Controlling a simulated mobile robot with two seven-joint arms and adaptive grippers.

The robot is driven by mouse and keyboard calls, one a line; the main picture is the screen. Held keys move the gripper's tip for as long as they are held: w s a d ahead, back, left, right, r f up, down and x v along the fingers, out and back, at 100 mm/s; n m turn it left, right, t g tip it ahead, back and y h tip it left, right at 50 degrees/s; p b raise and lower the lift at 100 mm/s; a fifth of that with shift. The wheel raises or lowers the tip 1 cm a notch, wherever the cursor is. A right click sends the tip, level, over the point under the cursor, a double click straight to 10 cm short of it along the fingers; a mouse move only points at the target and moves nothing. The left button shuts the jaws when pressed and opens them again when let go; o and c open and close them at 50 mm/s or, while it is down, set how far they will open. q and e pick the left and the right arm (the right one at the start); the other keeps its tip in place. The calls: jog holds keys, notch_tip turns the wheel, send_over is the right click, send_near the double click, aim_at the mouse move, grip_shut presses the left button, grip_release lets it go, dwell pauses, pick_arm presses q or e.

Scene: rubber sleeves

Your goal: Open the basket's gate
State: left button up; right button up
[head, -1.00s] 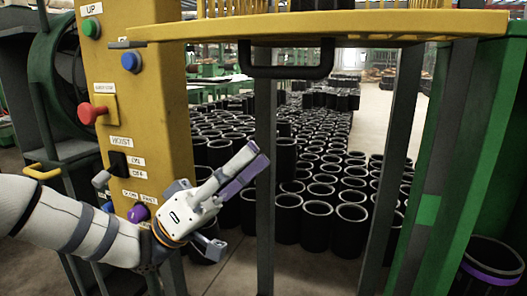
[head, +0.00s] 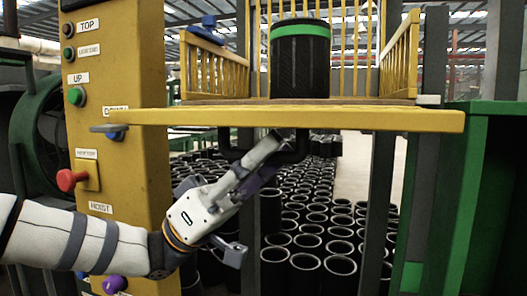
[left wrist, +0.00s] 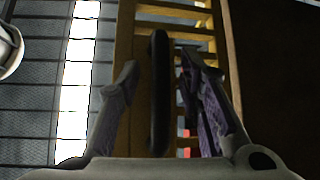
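The yellow basket (head: 215,75) stands ahead with slatted sides. Its gate (head: 290,119) appears as a flat yellow panel seen nearly edge-on at the front, jutting towards me. A black handle (head: 296,146) hangs under it, partly hidden by my left gripper (head: 262,165). In the left wrist view the handle (left wrist: 158,95) runs between the two fingers of the left gripper (left wrist: 160,105), with gaps on both sides. That gripper is open around the handle. A black sleeve with a green band (head: 300,65) stands upright in the basket. My right gripper is not in view.
A yellow control post (head: 120,180) with a red knob (head: 71,179) and a green button (head: 77,96) stands close on the left. Dark uprights (head: 380,190) and a green frame (head: 445,210) stand on the right. Many black sleeves (head: 305,240) fill the floor behind.

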pick_arm(q)
jog(key=shift+c, duration=0.3)
grip_shut()
jog(key=shift+s+r+n+t+p, duration=0.2)
jog(key=shift+r+n+t+p, duration=0.15)
jog(key=shift+r+n+p, duration=0.15)
jog(key=shift+s+r+n+t+p, duration=0.15)
jog(key=shift+r+n+t+p, duration=0.2)
jog(key=shift+r+n, duration=0.1)
jog(key=shift+a+r+n+t, duration=0.1)
jog(key=shift+r+n+t, duration=0.15)
jog(key=shift+t, duration=0.25)
jog(key=shift+f, duration=0.2)
jog(key=shift+o, duration=0.3)
grip_release()
jog(key=shift+s, duration=0.1)
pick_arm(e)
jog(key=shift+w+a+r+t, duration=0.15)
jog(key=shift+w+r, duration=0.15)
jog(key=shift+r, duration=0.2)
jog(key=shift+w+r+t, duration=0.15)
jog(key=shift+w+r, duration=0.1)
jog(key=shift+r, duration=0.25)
